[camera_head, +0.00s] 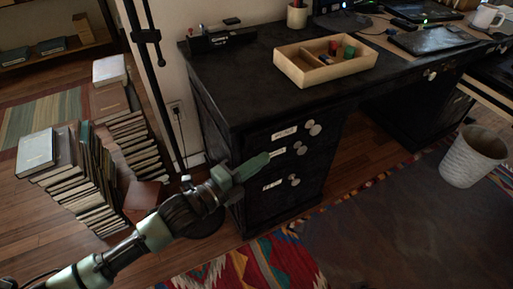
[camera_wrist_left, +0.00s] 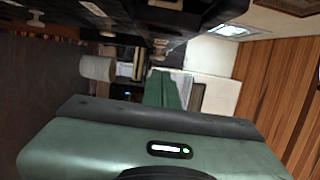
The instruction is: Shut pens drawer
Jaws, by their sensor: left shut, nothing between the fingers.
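The black desk (camera_head: 236,90) has a stack of drawers on its left pedestal. The top drawer (camera_head: 270,140), middle drawer (camera_head: 275,160) and bottom drawer (camera_head: 265,205) each carry a white label and a pale round knob. The labels are too small to read, so I cannot tell which is the pens drawer. No drawer stands clearly far out; a small gap cannot be judged. My left gripper (camera_head: 262,161) is shut and empty, its tips in front of the drawer fronts at about middle drawer height. It also shows in the left wrist view (camera_wrist_left: 166,85). My right gripper is not in view.
Several book stacks (camera_head: 85,180) stand on the floor at left, beside a thin black pole (camera_head: 143,75). A wooden tray (camera_head: 290,66) sits on the desk. A white basket (camera_head: 474,157) stands at right. Patterned rugs (camera_head: 240,268) cover the floor in front.

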